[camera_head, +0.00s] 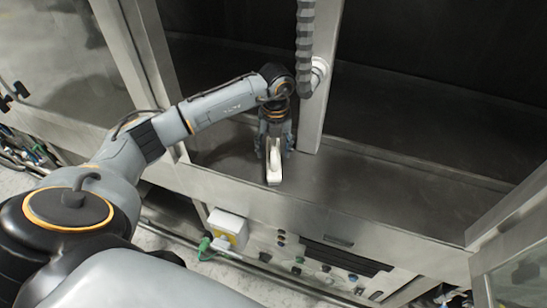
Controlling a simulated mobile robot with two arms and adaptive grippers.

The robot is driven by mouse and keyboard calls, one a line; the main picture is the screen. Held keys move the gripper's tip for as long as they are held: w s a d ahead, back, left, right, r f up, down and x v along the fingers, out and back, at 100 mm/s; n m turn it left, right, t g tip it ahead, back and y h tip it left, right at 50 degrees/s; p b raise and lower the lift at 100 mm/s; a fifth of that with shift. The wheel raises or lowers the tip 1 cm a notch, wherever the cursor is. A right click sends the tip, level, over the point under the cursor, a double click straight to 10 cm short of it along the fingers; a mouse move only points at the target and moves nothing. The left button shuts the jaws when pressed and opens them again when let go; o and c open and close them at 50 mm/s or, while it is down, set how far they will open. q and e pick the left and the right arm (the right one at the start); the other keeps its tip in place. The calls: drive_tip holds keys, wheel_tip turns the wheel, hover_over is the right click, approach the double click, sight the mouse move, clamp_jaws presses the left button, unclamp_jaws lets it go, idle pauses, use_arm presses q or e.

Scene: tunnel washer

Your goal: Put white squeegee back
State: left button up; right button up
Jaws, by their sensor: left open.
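The white squeegee (274,168) lies on the grey metal floor of the washer opening, close to its front edge, with one end toward me. My left gripper (274,150) points down over it, with one finger on each side. The fingers are open, and I cannot tell whether they touch it. The gripper partly hides the squeegee's far end. My right gripper is not in view.
A metal post (322,85) stands just right of the gripper, with a ribbed dark hose (305,50) in front of it. The floor (385,185) to the right is bare. A control panel (320,255) sits below the front edge.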

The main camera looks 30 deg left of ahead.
sight(275, 146)
use_arm(q)
wheel_tip(275, 146, up, 8)
drive_tip(key=shift+w+d+f+b, duration=0.1)
drive_tip(key=shift+b, duration=1.05)
drive_tip(key=shift+r, duration=0.5)
drive_tip(key=shift+f, duration=0.1)
